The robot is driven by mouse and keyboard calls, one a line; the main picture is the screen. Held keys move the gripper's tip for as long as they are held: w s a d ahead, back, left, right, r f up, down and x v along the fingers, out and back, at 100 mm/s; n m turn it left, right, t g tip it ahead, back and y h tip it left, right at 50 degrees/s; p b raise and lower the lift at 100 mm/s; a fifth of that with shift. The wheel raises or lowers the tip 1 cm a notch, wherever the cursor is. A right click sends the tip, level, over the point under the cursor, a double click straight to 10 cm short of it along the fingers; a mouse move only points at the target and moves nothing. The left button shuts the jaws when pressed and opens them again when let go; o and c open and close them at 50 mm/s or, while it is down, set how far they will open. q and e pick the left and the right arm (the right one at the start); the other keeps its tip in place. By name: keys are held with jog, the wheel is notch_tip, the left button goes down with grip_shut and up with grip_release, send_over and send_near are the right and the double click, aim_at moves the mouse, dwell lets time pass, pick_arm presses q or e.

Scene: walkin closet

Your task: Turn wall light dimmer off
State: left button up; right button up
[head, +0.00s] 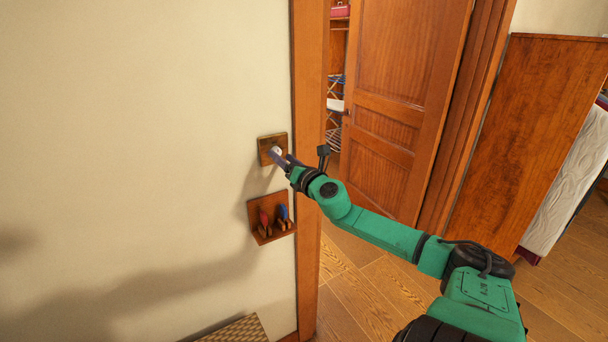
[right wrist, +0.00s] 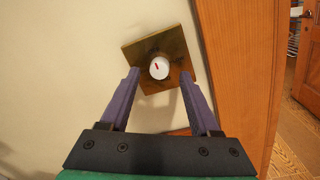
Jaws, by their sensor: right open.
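The wall light dimmer is a square brass-coloured plate (head: 267,142) on the cream wall beside the door frame. In the right wrist view its plate (right wrist: 176,45) looks tilted. It carries a round white knob (right wrist: 159,68) with a red mark near the top. My right gripper (head: 278,156) reaches the dimmer from the right in the head view. In the right wrist view its two purple fingers (right wrist: 160,82) are open, one on each side of the knob, with gaps between. I cannot tell how deep the tips are against the plate. My left gripper is not in view.
Below the dimmer, a wooden wall rack (head: 262,226) holds red and blue items. The wooden door frame (head: 309,120) stands just right of it. An open wooden door (head: 400,90) is behind my right arm. A woven item (head: 238,331) sits at the bottom.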

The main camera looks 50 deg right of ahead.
jog(key=v, duration=1.3)
jog(key=shift+p, duration=0.35)
